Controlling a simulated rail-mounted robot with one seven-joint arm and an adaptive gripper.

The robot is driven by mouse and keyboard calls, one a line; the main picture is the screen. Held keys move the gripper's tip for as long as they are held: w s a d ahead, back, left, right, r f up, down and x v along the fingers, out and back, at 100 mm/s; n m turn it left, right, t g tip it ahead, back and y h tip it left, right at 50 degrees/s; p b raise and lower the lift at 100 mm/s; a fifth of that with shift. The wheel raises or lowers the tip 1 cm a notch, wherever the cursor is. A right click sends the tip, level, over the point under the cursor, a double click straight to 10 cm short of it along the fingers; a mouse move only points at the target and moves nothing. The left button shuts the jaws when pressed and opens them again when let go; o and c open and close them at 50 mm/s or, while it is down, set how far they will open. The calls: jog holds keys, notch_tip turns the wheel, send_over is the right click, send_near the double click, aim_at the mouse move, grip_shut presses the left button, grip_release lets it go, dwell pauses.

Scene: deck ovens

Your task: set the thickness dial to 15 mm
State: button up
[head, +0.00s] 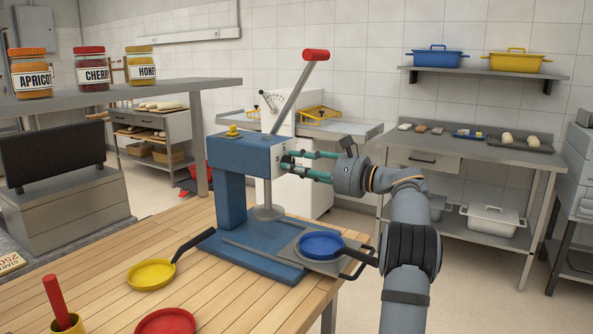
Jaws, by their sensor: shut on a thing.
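A blue press (243,150) stands on the wooden table, with a long lever that ends in a red grip (316,55). My gripper (287,161) reaches in from the right, its teal fingers at the right end face of the press head. It is shut on a small part at that face, which I take for the thickness dial. The fingertips hide most of this part. Small dark marks show on the face just left of the fingertips, too small to read, so I cannot tell the dial's setting.
A blue pan (321,245) sits on the press's plate at the right. A yellow pan (152,274) and a red dish (165,322) lie on the wooden table (230,300). A white machine (290,115) with a scale stands behind the press. Jars stand on a shelf (130,90) at left.

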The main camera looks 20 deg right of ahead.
jog(key=shift+d+f, duration=0.15)
dwell(0.4)
jog(key=o, duration=0.9)
jog(key=shift+o, duration=1.3)
jog(key=v, duration=1.2)
jog(key=shift+w, duration=0.1)
jog(key=x, duration=1.2)
